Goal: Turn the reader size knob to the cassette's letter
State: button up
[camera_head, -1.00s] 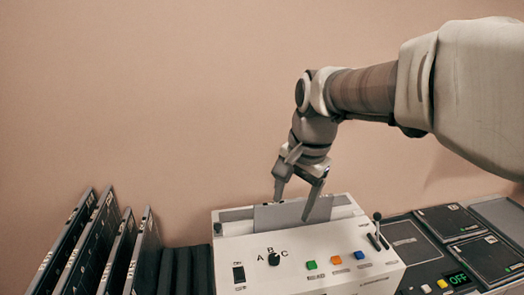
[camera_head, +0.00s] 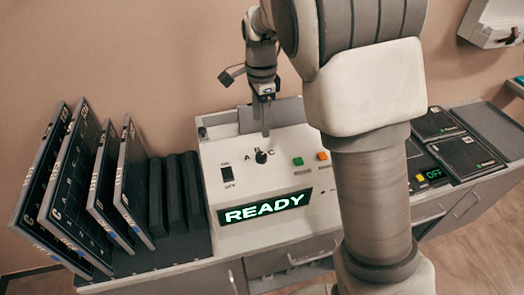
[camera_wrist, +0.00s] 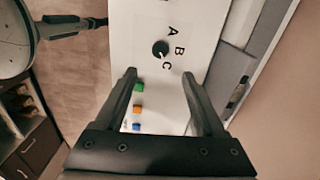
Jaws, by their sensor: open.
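The reader (camera_head: 215,150) is a white box on the counter, its display (camera_head: 265,206) lit green with READY. Its black size knob (camera_head: 261,157) sits on the top face under the letters A, B and C. The knob also shows in the wrist view (camera_wrist: 160,48); its pale mark is too small to read surely. A grey cassette (camera_head: 285,110) stands in the slot at the reader's back, and I cannot read a letter on it. My gripper (camera_head: 266,132) is above and just behind the knob. In the wrist view its open, empty fingers (camera_wrist: 160,75) point toward the knob.
Several dark lettered panels (camera_head: 75,190) lean in a rack left of the reader. An ON/OFF switch (camera_head: 227,174), a green button (camera_head: 298,161) and an orange button (camera_head: 322,156) flank the knob. Dark flat panels (camera_head: 465,153) lie at right. My arm hides the reader's right part.

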aim_at(262, 155)
notch_tip(262, 155, down, 12)
jog(key=shift+f, duration=0.1)
dwell(0.4)
grip_shut()
